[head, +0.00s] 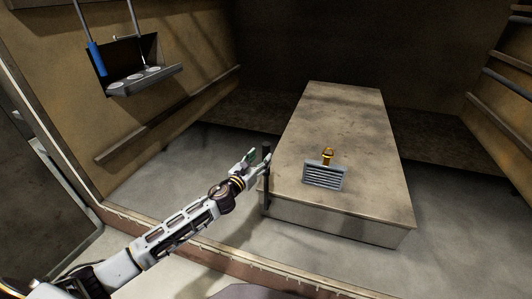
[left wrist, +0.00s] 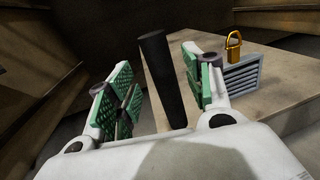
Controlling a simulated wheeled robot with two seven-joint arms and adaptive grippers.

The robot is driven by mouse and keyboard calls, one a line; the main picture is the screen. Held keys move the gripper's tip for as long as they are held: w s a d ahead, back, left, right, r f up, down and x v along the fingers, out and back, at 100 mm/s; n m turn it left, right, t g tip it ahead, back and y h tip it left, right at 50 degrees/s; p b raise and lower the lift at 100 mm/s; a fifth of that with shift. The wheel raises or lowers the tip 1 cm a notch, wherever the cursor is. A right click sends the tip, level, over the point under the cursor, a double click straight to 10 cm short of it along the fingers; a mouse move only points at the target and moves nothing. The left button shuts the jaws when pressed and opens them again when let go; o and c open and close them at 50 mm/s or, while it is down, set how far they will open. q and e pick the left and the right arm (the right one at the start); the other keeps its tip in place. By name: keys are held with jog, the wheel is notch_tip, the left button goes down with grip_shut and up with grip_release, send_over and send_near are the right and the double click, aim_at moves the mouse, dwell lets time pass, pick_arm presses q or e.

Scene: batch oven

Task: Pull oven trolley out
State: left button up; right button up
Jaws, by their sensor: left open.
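The oven trolley (head: 345,122) is a long, low, worn flat-topped block standing inside the oven. A black upright bar (head: 266,192), which looks like its handle, stands at its near left corner. My left gripper (head: 258,160) is open, at the upper part of this bar. In the left wrist view the black bar (left wrist: 160,80) stands slightly tilted between the two green-padded fingers of my left gripper (left wrist: 158,88). Gaps show on both sides of it there, so the fingers are not closed on it. My right gripper is not in view.
A grey vented box with a yellow padlock-like ring (head: 323,175) sits on the trolley top. A wall shelf with blue and grey rods (head: 140,78) is at upper left. Rails (head: 165,120) line the oven walls. A threshold strip (head: 200,238) crosses the floor in front.

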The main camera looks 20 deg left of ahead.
aim_at(264, 154)
pick_arm(q)
jog(key=shift+x, duration=2.6)
jog(key=shift+c, duration=0.4)
grip_shut()
